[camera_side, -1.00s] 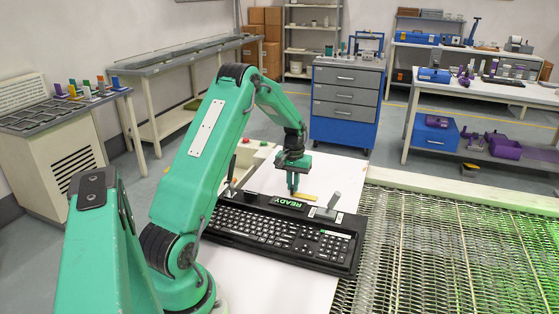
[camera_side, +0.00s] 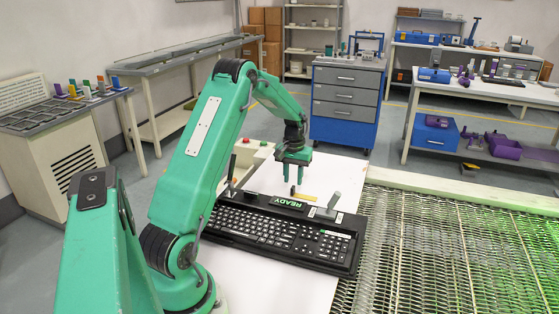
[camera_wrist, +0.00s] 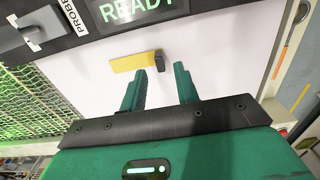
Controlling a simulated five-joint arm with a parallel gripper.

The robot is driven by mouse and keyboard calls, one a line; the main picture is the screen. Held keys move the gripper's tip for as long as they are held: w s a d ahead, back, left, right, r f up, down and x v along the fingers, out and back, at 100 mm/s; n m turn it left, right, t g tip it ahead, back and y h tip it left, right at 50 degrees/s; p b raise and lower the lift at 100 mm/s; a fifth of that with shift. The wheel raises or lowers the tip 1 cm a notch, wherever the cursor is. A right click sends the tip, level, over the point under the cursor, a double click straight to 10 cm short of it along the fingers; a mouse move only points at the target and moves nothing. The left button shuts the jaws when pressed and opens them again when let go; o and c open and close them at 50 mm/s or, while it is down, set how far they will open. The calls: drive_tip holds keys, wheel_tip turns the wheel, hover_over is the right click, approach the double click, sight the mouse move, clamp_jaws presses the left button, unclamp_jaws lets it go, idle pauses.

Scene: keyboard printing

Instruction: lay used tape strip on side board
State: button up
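A yellow strip (camera_wrist: 129,62) with a small dark block at one end (camera_wrist: 159,61) lies on the white board (camera_wrist: 215,60) behind the keyboard. In the side view the strip (camera_side: 305,198) lies just beyond the keyboard's back edge. My gripper (camera_side: 292,177) is above the strip's dark end, fingers pointing down. In the wrist view my gripper's fingers (camera_wrist: 158,74) are spread with nothing between them. The dark end shows just beyond the fingertips, apart from them.
A black keyboard (camera_side: 280,236) with a green READY display (camera_side: 289,203) lies in front of the strip. A grey lever (camera_side: 333,202) stands at its back right. A metal grating (camera_side: 430,250) is to the right. White board is clear around the strip.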

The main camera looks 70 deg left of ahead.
sight(294, 188)
wheel_tip(294, 188, up, 9)
drive_tip(key=shift+r, duration=0.15)
idle(0.8)
drive_tip(key=s+d+r+m+t+y, duration=0.1)
drive_tip(key=s+d+r+m, duration=0.1)
drive_tip(key=d+r, duration=0.55)
drive_tip(key=s+d+r+m+t, duration=0.15)
drive_tip(key=d+r, duration=0.25)
drive_tip(key=d, duration=0.7)
drive_tip(key=s+d+m+t+h, duration=0.1)
drive_tip(key=s+d+m+t, duration=0.2)
drive_tip(key=s+d, duration=1.1)
drive_tip(key=shift+s+f+m, duration=0.35)
drive_tip(key=shift+s+m, duration=0.35)
drive_tip(key=shift+m, duration=0.55)
